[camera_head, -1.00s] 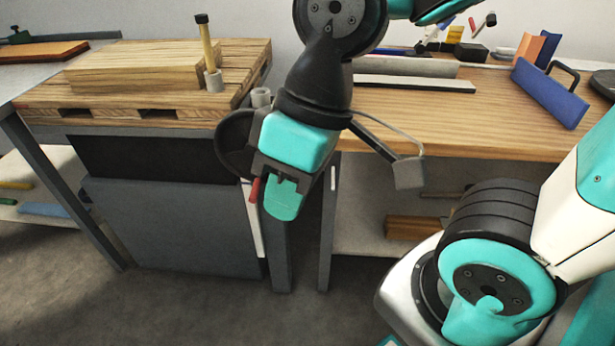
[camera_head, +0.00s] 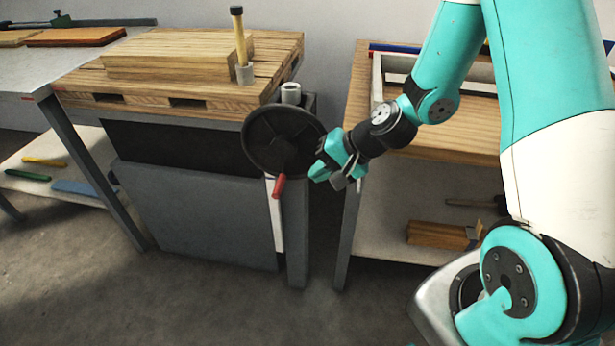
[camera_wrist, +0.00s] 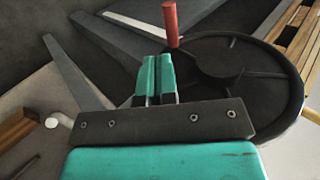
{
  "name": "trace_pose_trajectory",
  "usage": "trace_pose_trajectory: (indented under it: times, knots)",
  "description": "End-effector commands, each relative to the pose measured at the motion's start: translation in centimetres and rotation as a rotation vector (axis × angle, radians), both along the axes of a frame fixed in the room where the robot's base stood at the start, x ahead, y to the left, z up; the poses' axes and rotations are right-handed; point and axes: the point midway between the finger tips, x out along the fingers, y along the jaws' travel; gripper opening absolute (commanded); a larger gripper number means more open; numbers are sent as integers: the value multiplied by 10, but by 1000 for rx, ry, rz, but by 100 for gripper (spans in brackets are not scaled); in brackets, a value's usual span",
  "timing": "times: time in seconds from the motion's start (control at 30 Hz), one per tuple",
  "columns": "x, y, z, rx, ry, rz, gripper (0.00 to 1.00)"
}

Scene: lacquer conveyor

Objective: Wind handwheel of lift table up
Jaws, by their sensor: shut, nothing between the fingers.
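The lift table's black handwheel (camera_head: 284,139) is on the right side of the grey lift table (camera_head: 187,215). Its red handle (camera_head: 279,187) points out from the lower rim. In the wrist view the wheel (camera_wrist: 245,85) fills the right side and the red handle (camera_wrist: 171,24) stands beyond my fingertips. My gripper (camera_head: 317,172) is to the right of the wheel, close to its rim and apart from the red handle. In the wrist view its two teal fingers (camera_wrist: 156,72) are together with nothing between them. Whether a finger touches the wheel is unclear.
A wooden workbench (camera_head: 474,118) with a lower shelf stands at the right. A grey bench (camera_head: 75,64) is at the left. A narrow gap separates lift table and workbench.

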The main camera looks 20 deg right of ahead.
Motion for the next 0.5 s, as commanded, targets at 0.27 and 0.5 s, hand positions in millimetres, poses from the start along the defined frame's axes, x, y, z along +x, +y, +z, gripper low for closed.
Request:
trace_pose_trajectory:
  times: [0.27,0.5]
  knots:
    - [20,30,-39,-1,1,8,0]
    - [32,47,-58,-2,0,6,0]
